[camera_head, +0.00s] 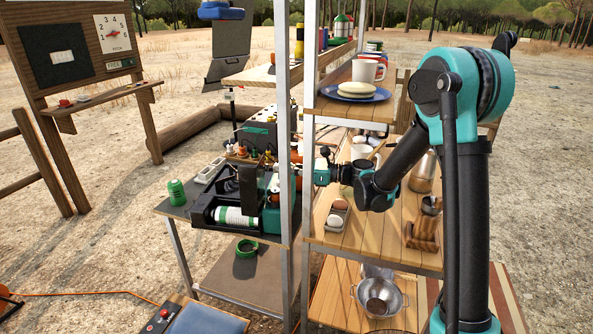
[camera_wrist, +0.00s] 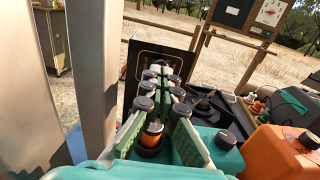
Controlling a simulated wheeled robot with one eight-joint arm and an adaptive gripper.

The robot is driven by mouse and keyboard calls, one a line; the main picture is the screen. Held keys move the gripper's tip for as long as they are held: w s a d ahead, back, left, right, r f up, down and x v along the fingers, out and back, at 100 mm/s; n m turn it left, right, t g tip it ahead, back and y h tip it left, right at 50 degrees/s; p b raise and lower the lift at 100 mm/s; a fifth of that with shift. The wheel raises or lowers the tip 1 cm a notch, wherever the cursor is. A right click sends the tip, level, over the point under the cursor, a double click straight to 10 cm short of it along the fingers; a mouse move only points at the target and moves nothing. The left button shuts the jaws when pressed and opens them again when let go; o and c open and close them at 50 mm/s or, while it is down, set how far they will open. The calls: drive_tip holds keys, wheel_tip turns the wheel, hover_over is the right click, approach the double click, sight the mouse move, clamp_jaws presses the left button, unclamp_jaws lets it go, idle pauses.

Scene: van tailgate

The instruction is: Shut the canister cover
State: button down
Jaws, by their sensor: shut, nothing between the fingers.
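My gripper (camera_wrist: 160,70) fills the middle of the wrist view. Its green-padded fingers run together toward their tips, shut, with nothing held. A dark upright panel (camera_wrist: 142,55) with a thin light outline stands beyond the tips; I cannot tell whether it is the canister cover, or whether the tips touch it. In the head view a black case (camera_head: 204,211) sits on the left shelf, with a white and green cylinder (camera_head: 236,217) at its front. In that view a metal post partly hides my gripper. A teal container (camera_wrist: 222,158) with a black cap is beside the fingers.
An orange container (camera_wrist: 280,150) stands right of the teal one. A metal post (camera_wrist: 98,70) rises close on the left. A green spool (camera_head: 176,191) stands left of the case. A plate (camera_head: 357,97) and white mug (camera_head: 368,69) sit on the upper right shelf.

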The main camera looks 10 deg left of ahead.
drive_tip(key=shift+a, duration=0.65)
drive_tip(key=shift+s+a+r, duration=0.1)
drive_tip(key=shift+a+r, duration=0.1)
drive_tip(key=shift+a, duration=0.45)
drive_tip(key=shift+s+a+r, duration=0.1)
drive_tip(key=shift+a+r, duration=0.05)
drive_tip(key=shift+a, duration=0.45)
drive_tip(key=shift+d, duration=0.15)
